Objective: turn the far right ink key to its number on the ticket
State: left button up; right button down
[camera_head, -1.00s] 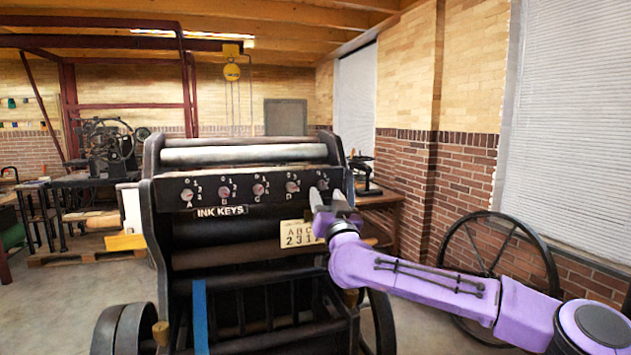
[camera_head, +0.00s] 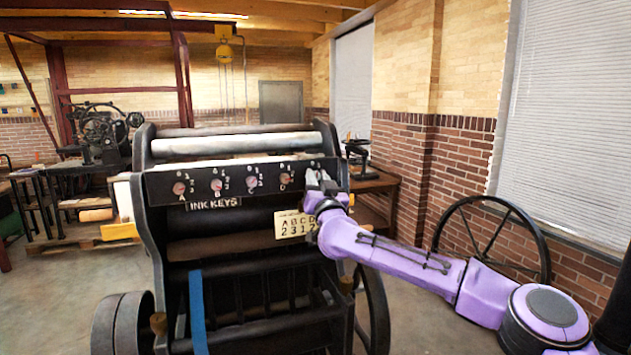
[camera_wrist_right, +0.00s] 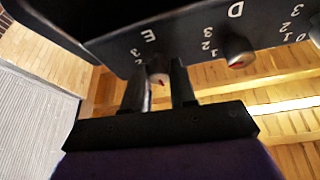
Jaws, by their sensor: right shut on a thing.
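The far right ink key, marked E, shows in the right wrist view (camera_wrist_right: 158,74) as a round knob with a red mark. My right gripper (camera_head: 318,180) is at the right end of the black key panel (camera_head: 232,176). Its two fingers stand either side of the E key and are shut on it; in the head view they hide the key. The ticket (camera_head: 292,225) hangs below the panel with letters A to D over digits that seem to start 2 3 1; its right end is hidden by my gripper. My left gripper is not in view.
The other ink keys, such as A (camera_head: 180,188) and D (camera_head: 284,178), sit in a row to the left; D (camera_wrist_right: 237,50) is close beside my gripper in the wrist view. A large spoked wheel (camera_head: 545,235) stands at the right by the brick wall.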

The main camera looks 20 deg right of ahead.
jog(key=shift+a+m+g+h+b, duration=0.1)
jog(key=shift+m+g+h, duration=0.45)
jog(key=shift+m, duration=1.2)
jog(key=shift+m+g+h+b, duration=0.2)
jog(key=shift+m+h, duration=0.65)
jog(key=shift+m, duration=0.85)
jog(key=shift+a+m+g+h+b, duration=0.1)
jog(key=shift+m+g+h, duration=0.5)
jog(key=shift+m, duration=1.15)
jog(key=c, duration=0.9)
grip_release()
jog(key=shift+w, duration=0.1)
